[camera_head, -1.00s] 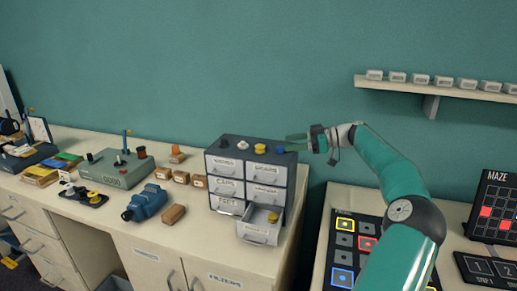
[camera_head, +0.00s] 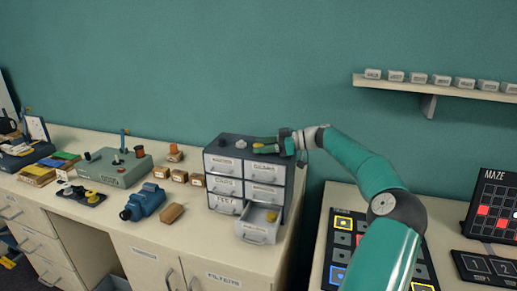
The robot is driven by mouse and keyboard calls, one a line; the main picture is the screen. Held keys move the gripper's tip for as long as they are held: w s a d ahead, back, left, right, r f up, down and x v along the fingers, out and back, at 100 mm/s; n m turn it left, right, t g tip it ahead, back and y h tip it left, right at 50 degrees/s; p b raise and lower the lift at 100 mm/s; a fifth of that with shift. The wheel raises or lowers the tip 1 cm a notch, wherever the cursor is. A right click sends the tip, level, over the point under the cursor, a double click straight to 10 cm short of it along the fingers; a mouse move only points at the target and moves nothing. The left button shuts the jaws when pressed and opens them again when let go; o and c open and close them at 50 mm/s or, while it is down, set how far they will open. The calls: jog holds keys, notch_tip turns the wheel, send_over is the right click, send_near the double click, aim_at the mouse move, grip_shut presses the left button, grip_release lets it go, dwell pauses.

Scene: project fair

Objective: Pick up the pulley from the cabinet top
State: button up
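The small drawer cabinet (camera_head: 232,190) stands on the counter with several small parts on its dark top. A yellow round part (camera_head: 258,145), which looks like the pulley, sits toward the right of that top. My gripper (camera_head: 263,145) has come in from the right, low over the cabinet top. A grey part (camera_head: 240,144) and a dark part (camera_head: 222,140) stand to the left. A blue part seen earlier is hidden by my gripper.
A lower right drawer (camera_head: 256,228) is pulled out, with a yellow piece (camera_head: 271,216) inside. Small brown boxes (camera_head: 180,175) and a blue motor-like device (camera_head: 143,202) lie left of the cabinet. A wall shelf (camera_head: 430,87) hangs at upper right. Space above the cabinet is free.

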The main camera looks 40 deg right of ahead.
jog(key=c, duration=0.8)
jog(key=shift+r, duration=0.1)
